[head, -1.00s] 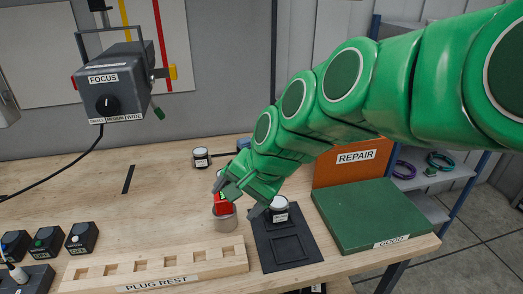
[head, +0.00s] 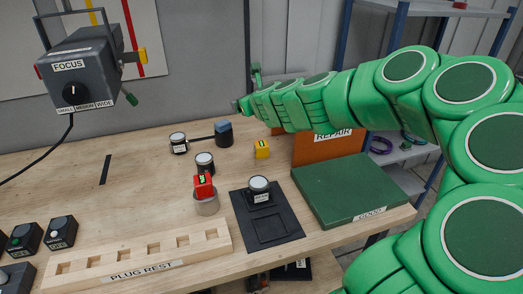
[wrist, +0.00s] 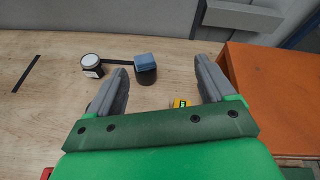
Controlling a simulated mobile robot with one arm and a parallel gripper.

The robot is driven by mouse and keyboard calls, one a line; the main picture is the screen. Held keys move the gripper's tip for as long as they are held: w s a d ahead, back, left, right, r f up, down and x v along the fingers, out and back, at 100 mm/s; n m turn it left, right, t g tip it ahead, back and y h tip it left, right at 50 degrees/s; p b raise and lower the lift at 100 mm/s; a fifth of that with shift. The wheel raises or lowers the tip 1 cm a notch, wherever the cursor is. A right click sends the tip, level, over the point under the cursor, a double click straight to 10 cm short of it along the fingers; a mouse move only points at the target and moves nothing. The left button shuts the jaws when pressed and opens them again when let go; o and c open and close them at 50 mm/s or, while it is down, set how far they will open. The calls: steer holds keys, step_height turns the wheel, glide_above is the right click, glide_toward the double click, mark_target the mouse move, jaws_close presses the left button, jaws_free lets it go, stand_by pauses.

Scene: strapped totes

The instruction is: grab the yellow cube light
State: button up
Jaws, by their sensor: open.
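A small yellow cube (head: 262,149) with a dark marking on its face rests on the wooden table, just left of the orange REPAIR box. It also shows in the wrist view (wrist: 180,103), partly hidden by the gripper's palm and lying between the two fingers, nearer the right one. My gripper (wrist: 163,80) is open and empty, its grey fingers apart. In the head view my gripper (head: 248,100) is above and behind the cube, near the wall, and is not touching it.
A dark cylinder with a blue top (head: 223,133) stands behind the cube. White-topped jars (head: 179,143) and a red cube (head: 203,186) on a clear holder sit leftward.

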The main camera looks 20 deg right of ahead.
mark_target(261, 146)
steer(key=w+d+f+m+h, duration=0.1)
steer(key=d+f+m+h, duration=0.25)
steer(key=d+m, duration=0.2)
steer(key=shift+n+y, duration=0.35)
steer(key=shift+y, duration=0.1)
steer(key=f, duration=1.8)
steer(key=shift+w+d, duration=0.15)
steer(key=shift+w, duration=0.05)
steer(key=shift+x, duration=3.9)
steer(key=shift+f, duration=0.15)
steer(key=c, duration=1.2)
